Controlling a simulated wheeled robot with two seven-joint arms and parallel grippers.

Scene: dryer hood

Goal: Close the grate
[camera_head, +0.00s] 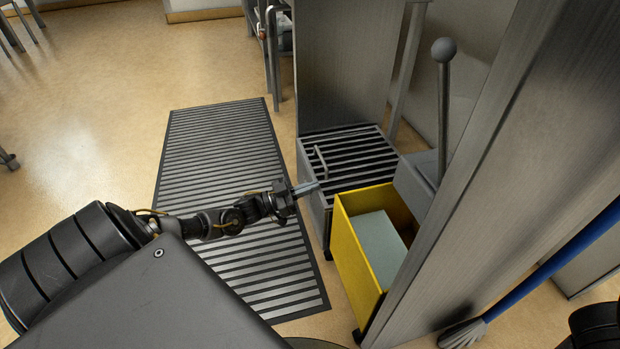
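A dark barred grate (362,152) lies over the top of a low grey metal box, below a tall metal panel. A thin upright bar handle (320,162) stands at its left side. My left gripper (308,187) reaches in from the left and is at the box's near left edge, just below the handle. I see nothing held between its fingers, and their gap is too small to read. Whether it touches the box cannot be told. My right gripper is out of view.
A yellow bin (362,250) with a pale block inside stands in front of the box. A striped floor mat (215,130) lies left. A metal post (530,150), a ball-topped lever (444,52) and a blue-handled broom (560,262) crowd the right. Open floor lies far left.

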